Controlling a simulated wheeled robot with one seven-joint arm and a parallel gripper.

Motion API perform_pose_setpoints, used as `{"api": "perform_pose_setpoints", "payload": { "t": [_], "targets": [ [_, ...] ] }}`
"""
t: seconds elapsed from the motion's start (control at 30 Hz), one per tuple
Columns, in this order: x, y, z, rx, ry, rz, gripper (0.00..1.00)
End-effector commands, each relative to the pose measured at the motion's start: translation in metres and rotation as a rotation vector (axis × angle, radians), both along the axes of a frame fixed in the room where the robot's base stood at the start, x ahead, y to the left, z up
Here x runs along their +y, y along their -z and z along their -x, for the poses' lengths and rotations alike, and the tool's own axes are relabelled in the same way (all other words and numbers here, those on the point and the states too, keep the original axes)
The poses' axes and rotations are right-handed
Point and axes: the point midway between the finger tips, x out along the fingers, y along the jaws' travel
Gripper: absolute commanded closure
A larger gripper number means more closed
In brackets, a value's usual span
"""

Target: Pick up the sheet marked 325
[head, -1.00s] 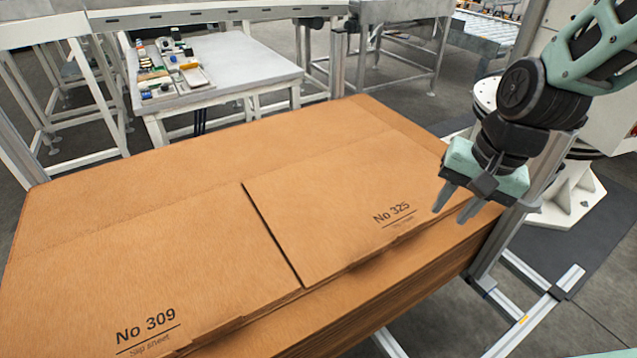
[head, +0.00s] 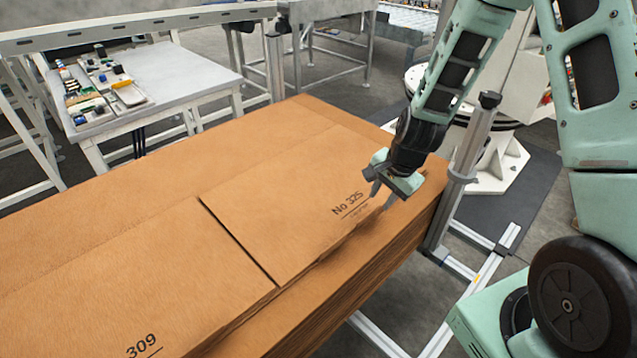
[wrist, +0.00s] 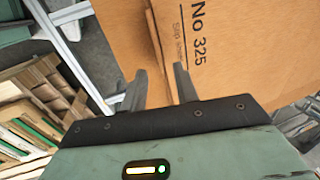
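The brown sheet marked No 325 (head: 290,195) lies on the right part of a stack of cardboard sheets. Its printed label also shows in the wrist view (wrist: 235,60). The sheet marked 309 (head: 120,290) lies to its left, with a dark gap line between them. My gripper (head: 382,197) is at the front right edge of sheet 325, near its label. In the wrist view, its two fingers (wrist: 160,88) are apart, with the sheet's edge just beyond them. I cannot tell whether a finger touches the sheet.
The stack (head: 335,310) stands beside a metal post (head: 465,165) on the right. A white table (head: 165,85) with small parts stands behind on the left. Wooden pallets (wrist: 40,110) show at the left of the wrist view.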

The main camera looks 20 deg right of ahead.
Motion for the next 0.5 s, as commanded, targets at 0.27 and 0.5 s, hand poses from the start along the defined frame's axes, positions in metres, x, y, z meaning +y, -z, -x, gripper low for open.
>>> {"api": "perform_pose_setpoints", "payload": {
  "t": [0.27,0.5],
  "targets": [
    [0.001,0.017,-0.004,0.001,0.001,-0.001,0.7],
    [0.002,0.041,-0.009,0.004,0.0,-0.001,0.7]
  ]
}}
